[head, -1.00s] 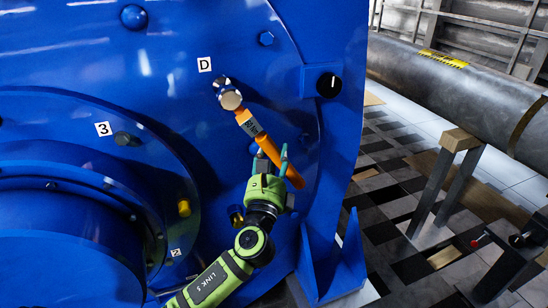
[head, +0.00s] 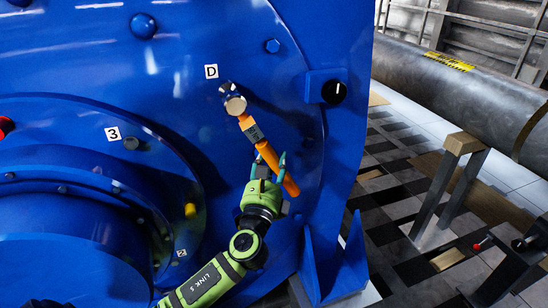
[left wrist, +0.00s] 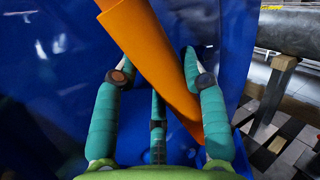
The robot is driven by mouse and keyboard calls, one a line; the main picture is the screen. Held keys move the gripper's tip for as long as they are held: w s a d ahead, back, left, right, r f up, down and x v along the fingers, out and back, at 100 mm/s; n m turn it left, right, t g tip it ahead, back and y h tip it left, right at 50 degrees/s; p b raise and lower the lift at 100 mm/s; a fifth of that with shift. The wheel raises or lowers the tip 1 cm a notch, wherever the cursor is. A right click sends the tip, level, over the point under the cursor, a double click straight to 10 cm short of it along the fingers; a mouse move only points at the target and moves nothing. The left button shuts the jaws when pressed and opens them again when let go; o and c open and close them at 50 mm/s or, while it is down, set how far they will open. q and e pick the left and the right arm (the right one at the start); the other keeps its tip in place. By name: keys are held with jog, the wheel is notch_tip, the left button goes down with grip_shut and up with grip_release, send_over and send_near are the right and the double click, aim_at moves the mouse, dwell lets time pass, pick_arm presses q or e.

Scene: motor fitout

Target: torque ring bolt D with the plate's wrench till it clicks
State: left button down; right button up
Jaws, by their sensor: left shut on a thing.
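The wrench has an orange handle (head: 268,152) with a dark scale band and a shiny metal head (head: 234,104). Its head sits over the bolt position beside the white label D (head: 211,71), and hides most of what is under it. The handle slants down to the right from the head. My left gripper (head: 268,167) is shut on the lower part of the handle. In the left wrist view the orange handle (left wrist: 150,55) runs diagonally between the teal fingers (left wrist: 158,68). My right gripper is not in view.
A black knob (head: 334,92) on a blue block is right of the wrench. A blue support foot (head: 333,262) stands below right. Label 3 (head: 112,134) and a yellow bolt (head: 190,210) are left. A grey pipe (head: 465,80) rests on a stand (head: 446,185) at right.

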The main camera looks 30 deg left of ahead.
pick_arm(q)
jog(key=shift+s+a+m+p, duration=0.3)
jog(key=shift+s+m+p, duration=0.1)
jog(key=shift+p, duration=0.1)
jog(key=shift+f, duration=0.1)
jog(key=shift+a+p, duration=0.1)
jog(key=shift+p, duration=0.2)
jog(key=shift+s, duration=0.1)
jog(key=shift+s+d+p, duration=0.15)
jog(key=shift+s+d, duration=0.6)
jog(key=shift+d, duration=0.15)
jog(key=shift+s+d+p, duration=0.15)
jog(key=shift+s+d, duration=0.55)
jog(key=shift+d, duration=0.2)
jog(key=shift+s+d, duration=0.8)
jog(key=shift+d, duration=0.15)
